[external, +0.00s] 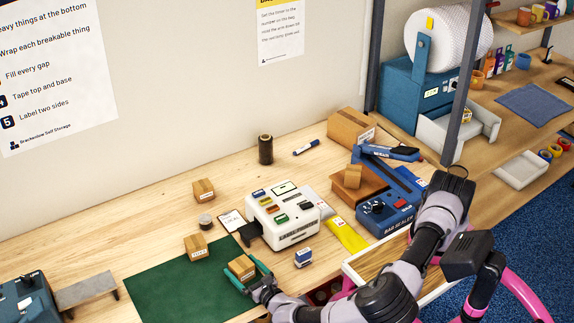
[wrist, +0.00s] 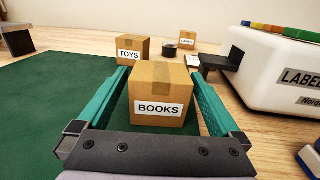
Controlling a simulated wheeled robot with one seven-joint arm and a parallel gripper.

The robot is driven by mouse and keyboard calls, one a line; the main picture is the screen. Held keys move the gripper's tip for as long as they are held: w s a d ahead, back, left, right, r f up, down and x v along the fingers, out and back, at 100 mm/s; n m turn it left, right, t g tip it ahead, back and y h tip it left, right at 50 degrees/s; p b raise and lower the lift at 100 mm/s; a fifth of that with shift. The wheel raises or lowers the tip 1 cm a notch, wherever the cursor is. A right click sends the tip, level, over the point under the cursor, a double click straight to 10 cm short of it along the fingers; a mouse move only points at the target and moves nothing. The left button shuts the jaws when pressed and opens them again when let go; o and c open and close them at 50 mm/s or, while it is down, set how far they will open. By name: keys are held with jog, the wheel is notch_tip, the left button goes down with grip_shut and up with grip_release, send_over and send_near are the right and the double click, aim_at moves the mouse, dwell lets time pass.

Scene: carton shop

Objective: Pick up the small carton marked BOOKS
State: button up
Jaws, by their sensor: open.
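The small carton marked BOOKS (wrist: 160,88) is a brown box with a tape strip on top and a white label facing me in the wrist view. It stands upright on the green mat (wrist: 40,98). In the external view the same carton (external: 241,266) is near the mat's right edge. My gripper (wrist: 159,85) is open, with one teal finger on each side of the carton. The left finger looks very near the carton's side; I cannot tell if it touches. In the external view my gripper (external: 252,270) is at the carton, its fingers partly seen.
Beyond stand the carton marked TOYS (wrist: 132,50) and another small carton (wrist: 188,39). A white label machine (external: 283,215) is to the right, with its dark tray near the mat. A small stamp-like item (external: 304,257) sits in front of it. The mat's left part is clear.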

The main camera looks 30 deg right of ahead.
aim_at(236, 261)
jog(key=w, duration=0.3)
jog(key=shift+w+a, duration=0.25)
jog(key=shift+w, duration=0.15)
jog(key=c, duration=1.3)
jog(key=shift+o, duration=0.2)
